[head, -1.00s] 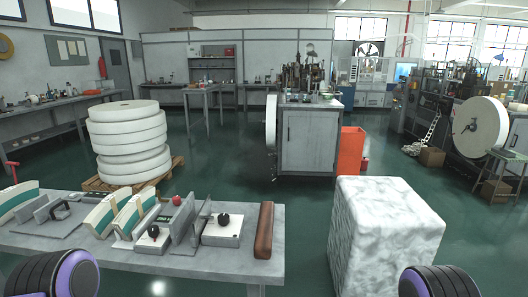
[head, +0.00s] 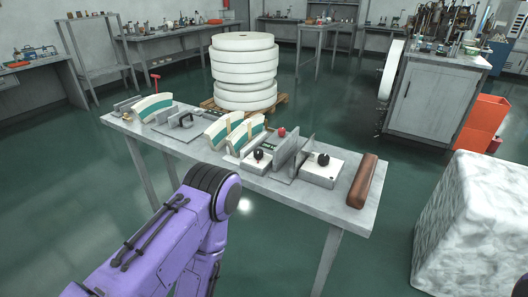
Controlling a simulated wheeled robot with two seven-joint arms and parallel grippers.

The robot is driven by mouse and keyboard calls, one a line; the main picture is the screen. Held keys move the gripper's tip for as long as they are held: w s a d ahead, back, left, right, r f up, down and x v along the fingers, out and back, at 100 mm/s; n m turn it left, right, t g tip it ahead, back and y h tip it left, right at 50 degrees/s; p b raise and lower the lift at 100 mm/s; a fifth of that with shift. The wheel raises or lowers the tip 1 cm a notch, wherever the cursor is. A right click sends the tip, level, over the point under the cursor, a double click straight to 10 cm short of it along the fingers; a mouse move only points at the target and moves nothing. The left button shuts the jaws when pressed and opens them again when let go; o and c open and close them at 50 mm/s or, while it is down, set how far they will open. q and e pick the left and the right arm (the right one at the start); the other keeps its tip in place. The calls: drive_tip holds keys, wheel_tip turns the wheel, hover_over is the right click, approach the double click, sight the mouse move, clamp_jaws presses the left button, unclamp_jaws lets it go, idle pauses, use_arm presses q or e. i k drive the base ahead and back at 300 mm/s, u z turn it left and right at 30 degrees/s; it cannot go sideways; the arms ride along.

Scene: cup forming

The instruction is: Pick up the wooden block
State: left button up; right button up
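The wooden block (head: 362,181) is a long brown bar with rounded edges. It lies at the right end of the grey table (head: 330,212) in the head view, with nothing touching it. My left arm comes in from the lower left, in front of the table and well to the left of the block. Its gripper is not visible. My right gripper is out of view; only a small dark piece shows at the lower right corner.
White boxes with black knobs (head: 320,170), upright grey plates, a red ball (head: 282,131) and curved white-green pieces (head: 153,107) stand on the table. A marbled white block (head: 470,225) stands at the right, with clear floor between. Stacked white rolls (head: 245,70) stand behind.

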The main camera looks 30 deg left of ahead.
sight(356, 197)
drive_tip(key=k, duration=0.5)
drive_tip(key=u, duration=1.5)
drive_tip(key=i, duration=1)
drive_tip(key=z, duration=1.15)
